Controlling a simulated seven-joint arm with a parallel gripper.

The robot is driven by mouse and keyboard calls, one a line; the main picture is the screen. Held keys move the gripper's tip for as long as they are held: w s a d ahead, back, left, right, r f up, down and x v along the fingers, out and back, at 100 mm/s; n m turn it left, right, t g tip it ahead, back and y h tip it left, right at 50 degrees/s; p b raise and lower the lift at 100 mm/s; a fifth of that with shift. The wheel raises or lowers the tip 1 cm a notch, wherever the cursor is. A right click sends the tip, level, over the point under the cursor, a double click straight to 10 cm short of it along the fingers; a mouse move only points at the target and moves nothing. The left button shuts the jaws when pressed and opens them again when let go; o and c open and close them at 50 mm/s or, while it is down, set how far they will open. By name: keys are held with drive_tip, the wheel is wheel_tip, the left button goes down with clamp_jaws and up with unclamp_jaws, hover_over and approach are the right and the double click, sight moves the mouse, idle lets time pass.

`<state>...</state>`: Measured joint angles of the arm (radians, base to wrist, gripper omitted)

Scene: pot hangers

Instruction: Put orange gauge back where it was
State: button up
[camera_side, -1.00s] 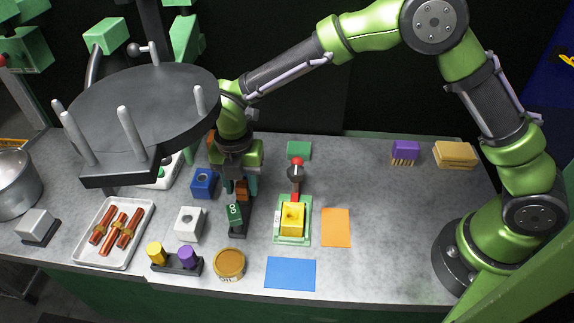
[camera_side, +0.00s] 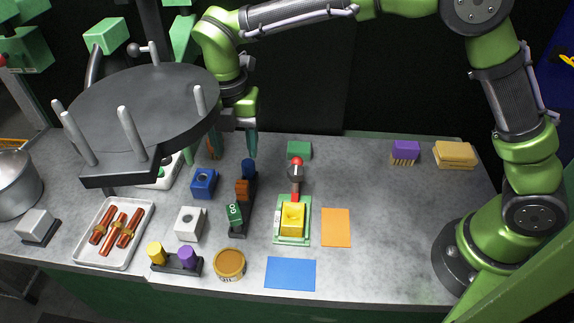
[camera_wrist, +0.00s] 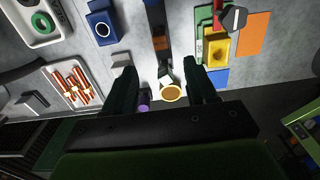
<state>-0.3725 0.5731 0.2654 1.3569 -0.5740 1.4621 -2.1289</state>
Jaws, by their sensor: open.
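The orange gauge (camera_side: 242,190) is a small orange-brown block. It sits in the black rack (camera_side: 236,234), between a blue block (camera_side: 249,169) and a green block (camera_side: 235,213) with white marking. My gripper (camera_side: 240,142) is above and behind the rack, apart from it, with nothing between its fingers. In the wrist view my gripper (camera_wrist: 159,68) shows its two dark fingers spread wide, and the orange gauge (camera_wrist: 160,43) lies beyond the tips, roughly midway between them. How deep the gauge is seated cannot be told.
Left of the rack are a blue holed block (camera_side: 204,183) and a white holed block (camera_side: 190,223). A yellow block on a green base (camera_side: 293,238) is to the right. A large dark disc with pegs (camera_side: 140,100) overhangs the left side.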

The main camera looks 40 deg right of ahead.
drive_tip(key=s+d+r+m+t+y, duration=0.1)
drive_tip(key=s+d+r+m+t, duration=0.15)
drive_tip(key=d+r+m, duration=0.35)
drive_tip(key=s+d+r+m+t, duration=0.1)
drive_tip(key=s+d+r+m, duration=0.3)
drive_tip(key=d+m, duration=0.35)
drive_tip(key=s+d+m+t, duration=0.2)
drive_tip(key=s+d+m, duration=0.2)
drive_tip(key=m, duration=0.5)
drive_tip(key=s+d+f+m+t+y, duration=0.1)
drive_tip(key=s+d+m, duration=0.3)
drive_tip(key=s+m, duration=0.3)
drive_tip(key=shift+s+d+m+t, duration=0.35)
drive_tip(key=shift+m, duration=0.5)
